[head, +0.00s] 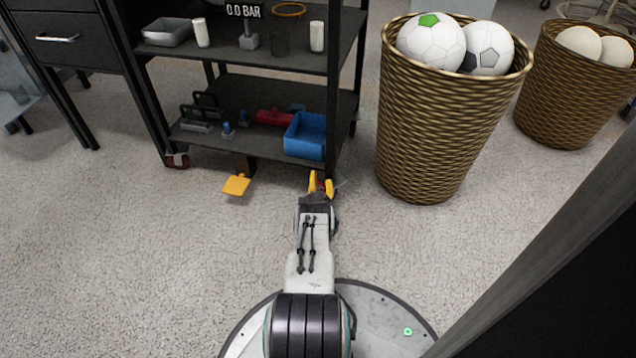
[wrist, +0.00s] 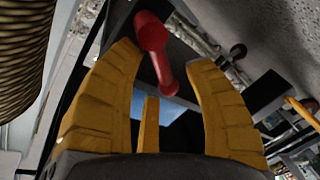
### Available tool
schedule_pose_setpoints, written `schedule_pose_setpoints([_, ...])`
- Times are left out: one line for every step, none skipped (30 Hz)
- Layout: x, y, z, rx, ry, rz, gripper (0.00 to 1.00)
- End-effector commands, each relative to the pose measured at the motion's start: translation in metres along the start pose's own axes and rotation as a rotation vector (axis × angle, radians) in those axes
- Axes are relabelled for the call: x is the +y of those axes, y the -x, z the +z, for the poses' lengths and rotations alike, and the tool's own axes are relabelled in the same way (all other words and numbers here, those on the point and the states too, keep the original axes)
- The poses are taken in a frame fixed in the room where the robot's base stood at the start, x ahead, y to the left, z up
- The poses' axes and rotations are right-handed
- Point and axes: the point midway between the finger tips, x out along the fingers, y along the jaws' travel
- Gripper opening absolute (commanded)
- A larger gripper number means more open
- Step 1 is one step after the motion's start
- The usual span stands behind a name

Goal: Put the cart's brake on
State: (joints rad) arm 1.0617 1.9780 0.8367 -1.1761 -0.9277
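The cart (head: 168,122) is a dark shelved frame on casters, upper left of the head view. A flat orange pedal (head: 236,185), which looks like its brake, sticks out low under the bottom shelf on a dark bracket. Whether it is up or down I cannot tell. My gripper (head: 320,184) is low, at the cart's front right corner, right of the pedal and apart from it. In the wrist view my gripper's yellow fingers (wrist: 172,80) are spread with nothing visibly held. A yellow-orange strip (wrist: 303,110) at the right edge may be the pedal.
The lower shelf holds a blue bin (head: 306,136) and a red object (head: 271,117); a red object (wrist: 155,50) also shows past my fingers. A wicker basket of balls (head: 435,125) stands close on the right. Floor left of my arm is clear.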

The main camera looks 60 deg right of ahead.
Motion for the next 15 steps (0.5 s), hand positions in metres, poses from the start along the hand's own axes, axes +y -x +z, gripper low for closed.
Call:
schedule_pose_setpoints([0.0,0.0,-0.001,0.001,0.0,0.001,0.47])
schedule_pose_setpoints([0.0,0.0,-0.001,0.002,0.0,0.001,0.47])
schedule_pose_setpoints([0.001,-0.001,-0.001,0.002,0.0,0.001,0.47])
schedule_pose_setpoints([0.001,-0.001,-0.001,0.002,0.0,0.001,0.47])
schedule_pose_setpoints([0.001,-0.001,-0.001,0.003,0.0,0.002,0.47])
schedule_pose_setpoints([0.001,0.0,-0.002,0.003,0.0,0.002,0.47])
schedule_pose_setpoints([0.001,0.0,-0.002,0.003,0.0,0.002,0.47])
schedule_pose_setpoints([0.001,0.0,-0.002,0.003,0.0,0.001,0.47])
schedule_pose_setpoints([0.001,0.001,-0.002,0.003,0.0,0.002,0.47])
schedule_pose_setpoints([0.001,0.002,-0.002,0.003,0.0,0.002,0.47])
schedule_pose_setpoints([0.001,0.003,-0.002,0.004,0.0,0.002,0.47])
schedule_pose_setpoints([0.001,0.005,-0.002,0.003,0.0,0.002,0.47])
schedule_pose_setpoints([0.001,0.006,-0.002,0.003,0.0,0.001,0.47])
schedule_pose_setpoints([0.0,0.008,-0.002,0.003,0.0,0.001,0.47])
schedule_pose_setpoints([0.0,0.011,-0.002,0.003,0.0,0.001,0.47])
